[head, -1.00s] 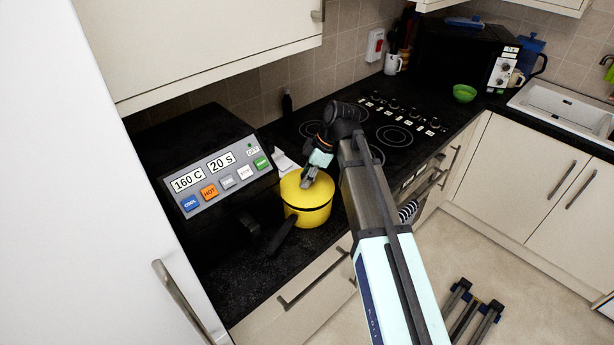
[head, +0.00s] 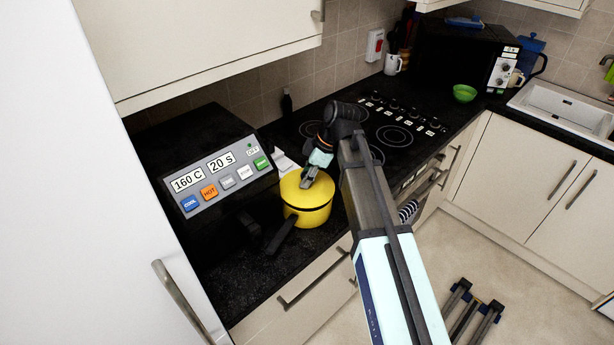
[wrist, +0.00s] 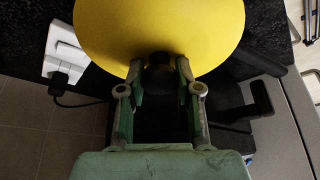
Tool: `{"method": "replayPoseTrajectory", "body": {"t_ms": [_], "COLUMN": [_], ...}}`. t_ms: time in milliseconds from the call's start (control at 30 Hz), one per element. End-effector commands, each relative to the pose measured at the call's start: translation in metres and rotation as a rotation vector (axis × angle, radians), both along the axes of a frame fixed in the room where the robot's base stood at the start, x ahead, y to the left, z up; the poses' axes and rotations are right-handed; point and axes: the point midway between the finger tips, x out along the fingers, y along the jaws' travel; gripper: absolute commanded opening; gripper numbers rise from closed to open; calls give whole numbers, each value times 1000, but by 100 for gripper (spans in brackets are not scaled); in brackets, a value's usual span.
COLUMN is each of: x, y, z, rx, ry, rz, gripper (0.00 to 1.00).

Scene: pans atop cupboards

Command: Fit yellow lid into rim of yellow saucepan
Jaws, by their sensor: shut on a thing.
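The yellow saucepan (head: 309,217) stands upright on the black worktop, its black handle (head: 281,236) pointing toward the front left. The yellow lid (head: 293,186) lies over the saucepan's top, with a dark line between lid and pan at the front. I cannot tell whether it sits fully inside the rim. My gripper (head: 308,183) is above the lid. In the wrist view my gripper (wrist: 160,80) is shut on the dark knob (wrist: 160,72) of the yellow lid (wrist: 160,28), which hides the pan's rim.
A black machine with a control panel (head: 217,176) stands close left of the saucepan. The hob (head: 390,135) is behind and to the right. A green bowl (head: 464,93) sits farther right. A wall socket with a plug (wrist: 62,62) shows in the wrist view.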

Motion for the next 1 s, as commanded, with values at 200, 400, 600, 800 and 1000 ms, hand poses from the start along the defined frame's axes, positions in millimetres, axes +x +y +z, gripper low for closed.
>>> {"method": "replayPoseTrajectory", "body": {"t_ms": [200, 400, 600, 800, 1000], "x": [0, 0, 0, 0, 0], "y": [0, 0, 0, 0, 0], "z": [-2, -7, -11, -16, -20], "rx": [0, 0, 0, 0, 0], "ry": [0, 0, -1, -1, -1], "rz": [0, 0, 0, 0, 0], "gripper": [0, 0, 0, 0, 0]}}
